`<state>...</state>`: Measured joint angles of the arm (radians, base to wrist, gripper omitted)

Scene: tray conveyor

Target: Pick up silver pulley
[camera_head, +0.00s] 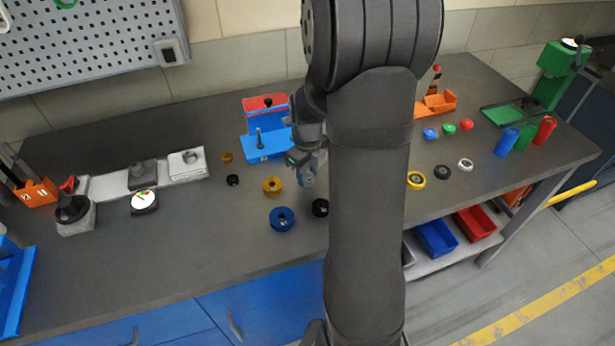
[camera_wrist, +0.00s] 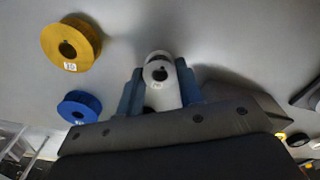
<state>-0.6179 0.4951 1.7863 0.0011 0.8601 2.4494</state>
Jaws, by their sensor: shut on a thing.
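The silver pulley (camera_wrist: 158,70) shows in the wrist view as a pale round piece with a dark hole, between the two blue fingers of my gripper (camera_wrist: 160,88). The fingers are shut on it from both sides. In the head view my gripper (camera_head: 308,168) is over the middle of the bench, pointing down, right of the yellow pulley (camera_head: 272,185). The silver pulley is too small and covered to make out there. I cannot tell whether it touches the bench.
A blue pulley (camera_head: 282,219) and a black pulley (camera_head: 320,207) lie just in front of my gripper. A small black pulley (camera_head: 233,180) lies to the left. A blue fixture (camera_head: 262,146) stands behind. Small coloured pieces lie right of my arm. The bench's front left is clear.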

